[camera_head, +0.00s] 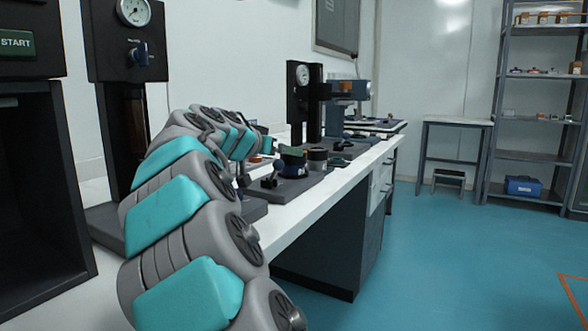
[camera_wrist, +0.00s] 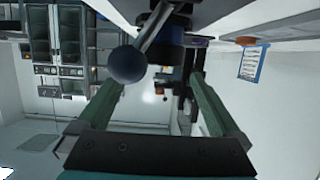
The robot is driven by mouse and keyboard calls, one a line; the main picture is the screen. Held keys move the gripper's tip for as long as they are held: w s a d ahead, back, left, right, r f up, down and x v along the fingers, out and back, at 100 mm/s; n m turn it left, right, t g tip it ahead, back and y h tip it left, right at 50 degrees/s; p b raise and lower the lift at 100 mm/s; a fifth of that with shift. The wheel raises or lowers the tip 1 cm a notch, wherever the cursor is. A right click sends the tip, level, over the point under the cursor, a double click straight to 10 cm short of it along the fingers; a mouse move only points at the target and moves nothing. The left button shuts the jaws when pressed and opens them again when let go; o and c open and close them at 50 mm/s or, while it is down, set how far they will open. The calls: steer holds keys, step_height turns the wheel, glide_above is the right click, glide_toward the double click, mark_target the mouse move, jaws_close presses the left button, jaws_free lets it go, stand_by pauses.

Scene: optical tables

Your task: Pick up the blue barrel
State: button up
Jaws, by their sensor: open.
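In the wrist view a dark blue cylinder (camera_wrist: 170,52), which looks like the blue barrel, lies ahead between my two green fingers. A dark round knob (camera_wrist: 127,65) on a metal rod stands nearer and partly covers the view of it. My gripper (camera_wrist: 158,82) is open, and nothing shows held between its fingers.
The white bench (camera_head: 326,186) carries a dark base plate (camera_head: 290,190) with small optical parts. A black gauge stand (camera_head: 303,105) rises behind. A grey shelf rack (camera_head: 535,112) and small table (camera_head: 455,123) stand farther right.

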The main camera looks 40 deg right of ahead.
mark_target(294, 167)
steer(key=shift+p+x, duration=0.7)
steer(key=shift+x, duration=3.15)
steer(key=shift+r, duration=0.15)
steer(key=shift+c, duration=0.2)
steer(key=c, duration=1.2)
steer(key=shift+o, duration=0.2)
steer(key=shift+r, duration=0.15)
